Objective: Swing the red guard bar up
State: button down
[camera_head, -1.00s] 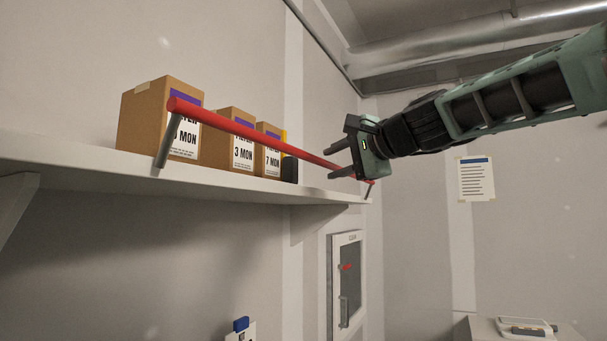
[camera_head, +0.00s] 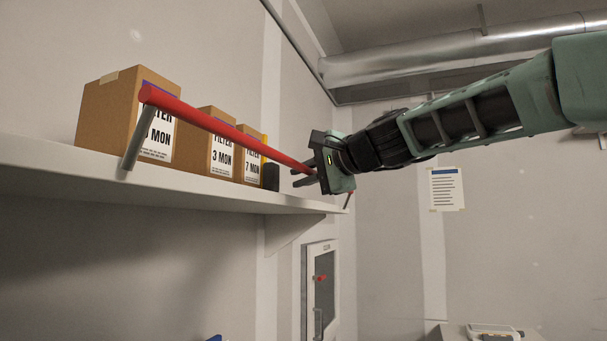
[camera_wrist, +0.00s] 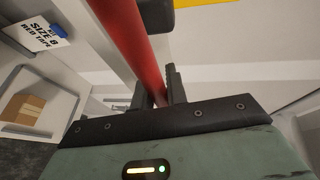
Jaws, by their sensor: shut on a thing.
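The red guard bar (camera_head: 222,126) runs along the front of the wall shelf, held off it by a grey arm (camera_head: 132,143) at its near end. It crosses in front of the boxes. My gripper (camera_head: 305,174) is at the bar's far end, with its fingers around the bar. In the wrist view the red bar (camera_wrist: 132,50) passes down between the two fingers of my gripper (camera_wrist: 155,92), which is shut on it. The far arm of the bar is mostly hidden behind my gripper.
Several cardboard filter boxes (camera_head: 104,115) and a dark object (camera_head: 271,177) stand on the shelf (camera_head: 70,163). A silver duct (camera_head: 450,54) runs near the ceiling. A wall cabinet (camera_head: 321,290) is below the shelf's far end. The space right of the shelf is open.

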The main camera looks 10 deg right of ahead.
jog(key=g+h+p, duration=0.1)
jog(key=p, duration=0.4)
jog(key=w+a+n+g+p, duration=0.1)
jog(key=p, duration=0.5)
jog(key=g+h+p, duration=0.1)
jog(key=p, duration=0.4)
jog(key=shift+w+a+r+h+p, duration=0.15)
jog(key=shift+a+r+h+p, duration=0.15)
jog(key=shift+a+p, duration=0.1)
jog(key=shift+f, duration=0.25)
jog(key=c, duration=1.4)
grip_release()
jog(key=shift+f, duration=0.1)
jog(key=shift+f+b, duration=0.25)
jog(key=shift+b, duration=0.2)
